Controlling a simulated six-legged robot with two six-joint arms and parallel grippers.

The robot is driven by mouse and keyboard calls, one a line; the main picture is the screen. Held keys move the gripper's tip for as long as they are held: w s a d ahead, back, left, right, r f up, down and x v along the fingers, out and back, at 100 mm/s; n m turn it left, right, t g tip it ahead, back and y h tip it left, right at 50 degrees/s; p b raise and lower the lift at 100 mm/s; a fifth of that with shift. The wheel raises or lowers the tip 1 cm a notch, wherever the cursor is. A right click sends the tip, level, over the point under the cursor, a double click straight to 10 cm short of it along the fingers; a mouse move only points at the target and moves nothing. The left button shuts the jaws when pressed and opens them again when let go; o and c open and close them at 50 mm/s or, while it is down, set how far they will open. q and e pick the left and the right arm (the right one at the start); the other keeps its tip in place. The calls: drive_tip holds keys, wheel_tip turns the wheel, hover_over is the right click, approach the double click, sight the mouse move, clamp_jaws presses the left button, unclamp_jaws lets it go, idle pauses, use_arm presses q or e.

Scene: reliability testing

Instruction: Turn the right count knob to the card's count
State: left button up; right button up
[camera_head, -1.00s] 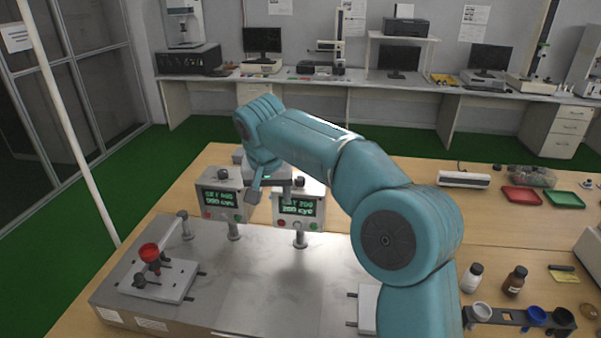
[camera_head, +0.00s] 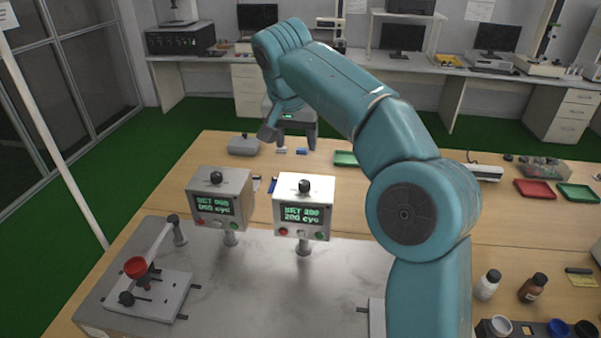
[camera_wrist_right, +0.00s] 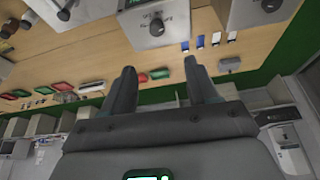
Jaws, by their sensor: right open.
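The right counter (camera_head: 302,210) is a white box on a post with a dark count knob (camera_head: 304,186) on top. Its green display appears to read SET 200 over 200 cyc. The grey left counter (camera_head: 219,205) beside it has its own knob (camera_head: 216,178); its display is less clear. My right gripper (camera_head: 289,139) is open and empty, above and behind the right counter, apart from its knob. In the right wrist view the open fingers (camera_wrist_right: 159,68) have nothing between them, and the right counter's knob (camera_wrist_right: 157,27) shows above. I cannot make out the card. My left gripper is out of view.
A grey box (camera_head: 243,145) and small blue and white items lie behind the counters. Bottles (camera_head: 533,288) and a dark rack stand at the right. My right arm spans the middle.

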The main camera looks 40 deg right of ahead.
sight(305, 182)
drive_tip(key=p+x, duration=0.1)
drive_tip(key=x, duration=1.5)
drive_tip(key=shift+d, duration=0.15)
drive_tip(key=shift+s+d, duration=0.1)
drive_tip(key=shift+d, duration=0.05)
drive_tip(key=shift+s, duration=0.2)
drive_tip(key=shift+w, duration=0.2)
drive_tip(key=c, duration=0.9)
drive_tip(key=shift+s, duration=0.1)
drive_tip(key=shift+c, duration=0.7)
